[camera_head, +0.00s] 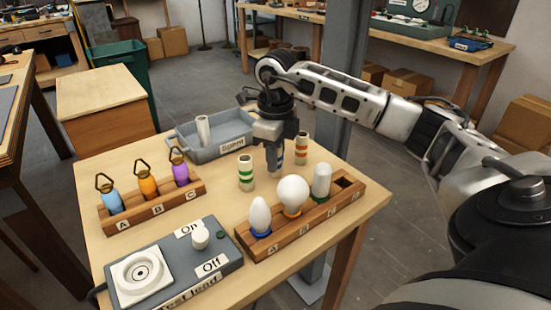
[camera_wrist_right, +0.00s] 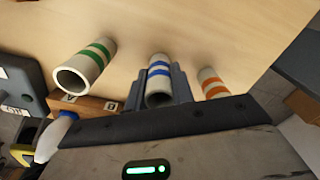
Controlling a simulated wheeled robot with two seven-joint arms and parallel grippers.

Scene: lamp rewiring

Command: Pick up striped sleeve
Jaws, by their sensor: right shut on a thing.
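My right gripper (camera_head: 274,152) points straight down over the table and is shut on the blue-striped sleeve (camera_wrist_right: 159,92), a cream tube with blue bands. In the head view the fingers hide most of this sleeve, and its lower end seems to be at the tabletop. A green-striped sleeve (camera_head: 246,173) stands upright to the left of the gripper, nearer the viewer. An orange-striped sleeve (camera_head: 302,149) stands upright to its right. Both also show in the wrist view, green (camera_wrist_right: 88,65) on the left and orange (camera_wrist_right: 212,85) on the right. My left gripper is not in view.
The bulb rack (camera_head: 292,232) with three white bulbs and an empty slot is in front. A rack (camera_head: 153,207) of coloured bulbs stands left, near the test box (camera_head: 190,272). The grey "Spent" tray (camera_head: 213,148), holding a white tube, lies behind the sleeves.

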